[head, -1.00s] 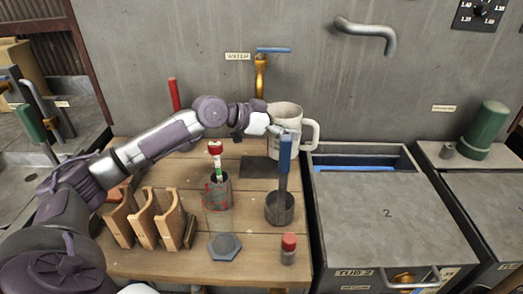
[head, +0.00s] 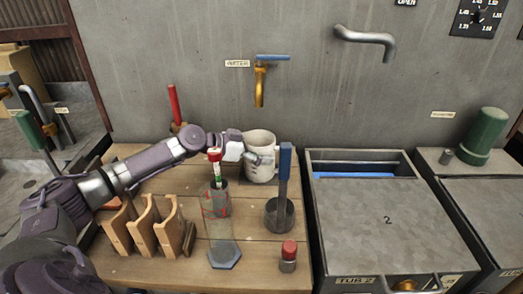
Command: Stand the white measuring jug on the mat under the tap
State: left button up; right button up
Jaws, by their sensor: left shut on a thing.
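The white measuring jug (head: 262,160) is upright at the back of the wooden table, below the yellow tap (head: 260,88) with its blue lever. My left gripper (head: 252,153) is shut on the jug, with the arm reaching in from the left. The jug's handle points right, towards the blue-handled ladle. My right gripper is not in view.
A glass cylinder (head: 217,215) holding a red-topped float stands in front of the jug. A metal cup with a blue handle (head: 285,165) stands close to its right. A wooden rack (head: 143,230), a red-capped bottle (head: 289,257) and Tub 2 (head: 385,220) are nearby.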

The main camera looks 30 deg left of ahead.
pick_arm(q)
jog(key=shift+r, duration=0.15)
jog(key=o, duration=1.5)
jog(key=shift+f, duration=0.2)
jog(key=shift+r, duration=0.1)
jog(key=shift+s+a, duration=0.15)
jog(key=shift+s, duration=0.05)
jog(key=b+v, duration=0.1)
jog(key=v, duration=1)
jog(key=shift+s+r, duration=0.25)
